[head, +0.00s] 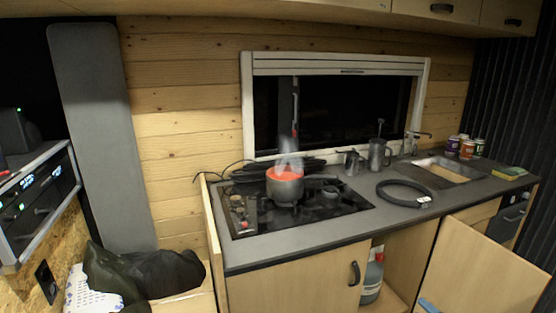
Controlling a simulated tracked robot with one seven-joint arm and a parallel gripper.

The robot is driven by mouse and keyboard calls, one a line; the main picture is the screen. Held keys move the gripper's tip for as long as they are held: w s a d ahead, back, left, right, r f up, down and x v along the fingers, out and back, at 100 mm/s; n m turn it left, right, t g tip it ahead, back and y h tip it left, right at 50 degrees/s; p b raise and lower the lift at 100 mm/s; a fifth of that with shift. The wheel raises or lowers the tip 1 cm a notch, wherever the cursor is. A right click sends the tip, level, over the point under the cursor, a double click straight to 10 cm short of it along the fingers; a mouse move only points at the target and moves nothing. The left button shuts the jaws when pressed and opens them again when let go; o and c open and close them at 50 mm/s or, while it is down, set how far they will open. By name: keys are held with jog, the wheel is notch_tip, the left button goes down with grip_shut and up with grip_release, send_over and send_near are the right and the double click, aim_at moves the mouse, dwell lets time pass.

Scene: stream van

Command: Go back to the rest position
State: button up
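My gripper and arm do not show clearly in the head view, so I cannot see whether the gripper holds anything. A small pot (285,188) with red contents stands on the black hob (335,208), and pale steam rises from it. A lower cabinet door (487,268) at the right stands open. A bottle (373,278) stands inside the open cabinet. A small blue piece (427,306) shows at the bottom edge, and I cannot tell what it is.
A black ring-shaped hose (404,194) lies on the grey worktop (300,245) near the sink (448,170). Metal jugs (378,154) and several small cans (467,149) stand behind. Dark bags (140,272) lie at lower left. The open door juts into the floor space.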

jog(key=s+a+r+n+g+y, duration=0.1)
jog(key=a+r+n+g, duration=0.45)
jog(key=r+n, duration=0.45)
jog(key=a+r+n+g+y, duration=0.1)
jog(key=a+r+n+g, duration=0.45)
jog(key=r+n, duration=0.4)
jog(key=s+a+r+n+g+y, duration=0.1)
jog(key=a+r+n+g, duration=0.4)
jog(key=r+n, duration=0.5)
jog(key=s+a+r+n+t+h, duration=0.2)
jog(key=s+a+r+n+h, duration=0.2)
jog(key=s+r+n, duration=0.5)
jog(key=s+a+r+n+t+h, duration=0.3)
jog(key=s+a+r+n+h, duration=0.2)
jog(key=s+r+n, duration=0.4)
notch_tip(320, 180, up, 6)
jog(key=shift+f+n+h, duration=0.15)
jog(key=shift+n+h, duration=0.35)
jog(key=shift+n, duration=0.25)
